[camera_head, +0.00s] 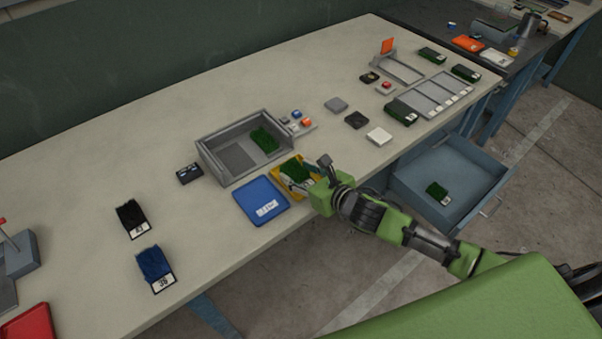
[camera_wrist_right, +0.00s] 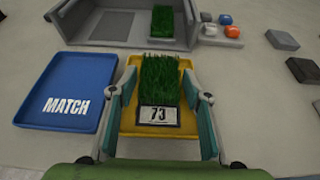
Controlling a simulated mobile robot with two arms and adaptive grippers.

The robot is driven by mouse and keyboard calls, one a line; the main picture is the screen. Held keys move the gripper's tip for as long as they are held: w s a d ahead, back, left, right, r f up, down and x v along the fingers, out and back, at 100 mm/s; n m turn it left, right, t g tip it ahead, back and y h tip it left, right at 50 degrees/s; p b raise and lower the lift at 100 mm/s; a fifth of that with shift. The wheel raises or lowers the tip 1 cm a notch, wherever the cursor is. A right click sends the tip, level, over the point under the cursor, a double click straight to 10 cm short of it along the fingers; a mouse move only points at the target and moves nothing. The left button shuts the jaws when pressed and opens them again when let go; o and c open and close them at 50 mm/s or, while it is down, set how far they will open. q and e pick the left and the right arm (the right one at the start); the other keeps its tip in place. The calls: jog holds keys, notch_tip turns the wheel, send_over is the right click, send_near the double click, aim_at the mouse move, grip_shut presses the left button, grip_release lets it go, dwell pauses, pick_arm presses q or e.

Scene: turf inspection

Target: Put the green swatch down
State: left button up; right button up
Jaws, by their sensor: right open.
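The green swatch (camera_wrist_right: 158,75) has a grass-like pile and a white label reading 73. It lies on the yellow tray (camera_wrist_right: 128,123), also seen in the head view (camera_head: 318,174). My right gripper (camera_wrist_right: 160,88) is open, with one finger on each side of the swatch. In the head view my right gripper (camera_head: 300,181) is over the yellow tray and partly hides it. I cannot tell whether either finger touches the swatch. My left gripper is not in view.
A blue tray marked MATCH (camera_wrist_right: 68,92) lies left of the yellow tray. Behind them is a grey open-fronted box (camera_head: 215,163) with another green swatch (camera_head: 265,140) inside. Black (camera_head: 131,218) and blue (camera_head: 155,268) swatches lie at left. An open drawer (camera_head: 408,182) sits below the bench.

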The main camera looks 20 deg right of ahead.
jog(key=shift+s+r, duration=0.1)
jog(key=b+v, duration=0.1)
jog(key=v, duration=1.1)
